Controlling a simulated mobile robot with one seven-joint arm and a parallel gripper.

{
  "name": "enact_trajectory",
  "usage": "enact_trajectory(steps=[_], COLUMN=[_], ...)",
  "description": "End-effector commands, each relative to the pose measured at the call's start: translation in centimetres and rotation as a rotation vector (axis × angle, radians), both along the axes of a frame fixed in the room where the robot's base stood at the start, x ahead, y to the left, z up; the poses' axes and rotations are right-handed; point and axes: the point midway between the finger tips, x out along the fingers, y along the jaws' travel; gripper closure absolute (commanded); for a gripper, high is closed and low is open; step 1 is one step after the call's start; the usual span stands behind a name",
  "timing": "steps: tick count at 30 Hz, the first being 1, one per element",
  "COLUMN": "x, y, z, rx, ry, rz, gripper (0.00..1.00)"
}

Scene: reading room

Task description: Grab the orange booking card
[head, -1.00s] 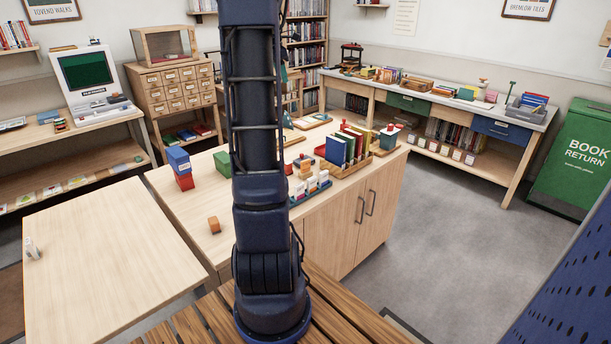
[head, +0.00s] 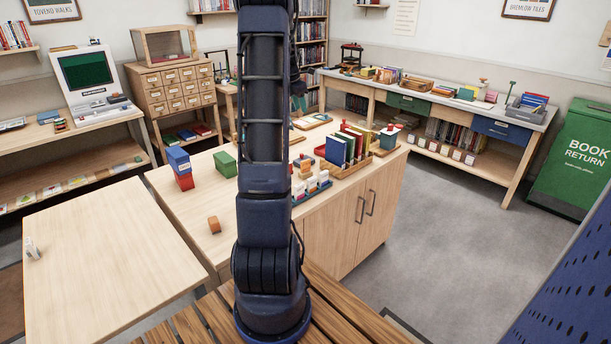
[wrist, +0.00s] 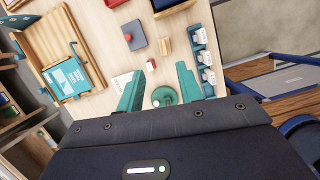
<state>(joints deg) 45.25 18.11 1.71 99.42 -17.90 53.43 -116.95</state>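I cannot make out a clear orange booking card in either view. A round green object (wrist: 164,96) shows between the fingers, lower down. A white printed card (wrist: 122,82) is partly behind the left finger.
A dark block with a red knob (wrist: 134,35) and a small tan block (wrist: 165,46) lie ahead of the fingers. A wooden tray with a teal book (wrist: 68,78) is at left.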

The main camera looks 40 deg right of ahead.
Motion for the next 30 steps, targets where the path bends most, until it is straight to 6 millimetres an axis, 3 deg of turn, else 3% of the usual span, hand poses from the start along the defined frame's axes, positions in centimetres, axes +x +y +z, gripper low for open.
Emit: enact_trajectory(steps=[1,9,15,30], x=[-0.1,0.0,0.0,-0.2], y=[0.1,0.1,0.1,-1.2], z=[-2.0,-11.8,-17.7,-23.2], rx=[0.005,0.005,0.002,0.001], ry=[0.005,0.004,0.003,0.002], rz=[0.000,0.001,-0.001,-0.001], gripper=[0.64,0.64,0.64,0.64])
